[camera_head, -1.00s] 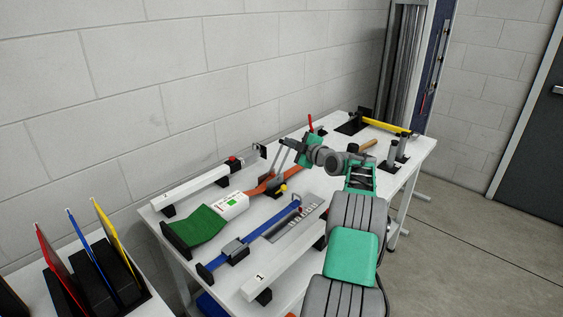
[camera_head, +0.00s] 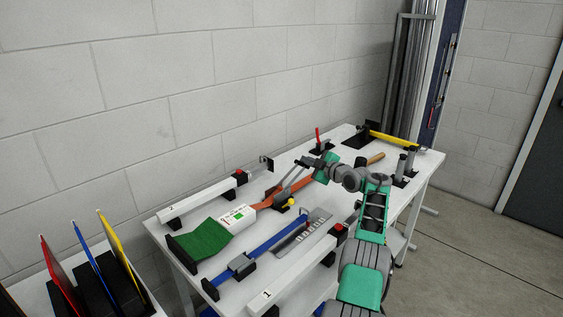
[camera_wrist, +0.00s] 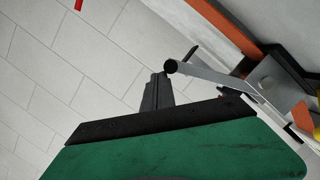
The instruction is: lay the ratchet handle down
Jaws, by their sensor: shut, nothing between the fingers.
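The ratchet handle (camera_head: 291,183) is a grey lever on the ratchet of an orange strap (camera_head: 262,194) on the white table. It is tilted up from the ratchet, leaning to the right. In the wrist view the handle (camera_wrist: 215,78) runs from the ratchet body at right to a dark round bar at its free end. My gripper (camera_head: 310,162) is shut and empty, close to that free end. In the wrist view my fingertips (camera_wrist: 156,92) are just beside the bar; I cannot tell whether they touch it.
A green pad (camera_head: 203,239), a white beam marked 2 (camera_head: 205,197), a blue bar clamp (camera_head: 262,247) and a white beam marked 1 (camera_head: 292,275) lie around the strap. A red lever (camera_head: 318,136) stands behind my gripper. A wooden handle (camera_head: 376,158) and a yellow bar (camera_head: 390,139) are farther right.

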